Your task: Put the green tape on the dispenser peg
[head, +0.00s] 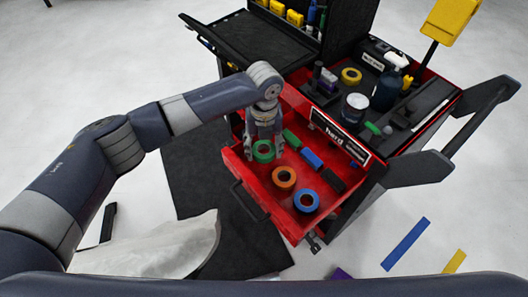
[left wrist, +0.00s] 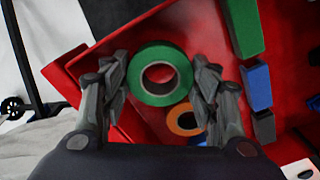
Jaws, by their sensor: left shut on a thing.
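The green tape roll (head: 263,151) is at the left end of the open red drawer (head: 240,170). My left gripper (head: 264,147) reaches down from above and is shut on the green tape, one finger on each side. In the left wrist view the green tape (left wrist: 160,72) sits between the two fingers, its brown core facing the camera. Whether it touches the drawer floor I cannot tell. A dark upright post (head: 317,75) stands on the cart top; I cannot tell whether it is the dispenser peg. My right gripper is not in view.
An orange tape (head: 284,177) and a blue tape (head: 306,200) lie in the drawer beside green, blue and black blocks. On the cart top are a yellow tape (head: 351,76), a white jar (head: 354,107) and a spray bottle (head: 387,85). Floor strips lie at right.

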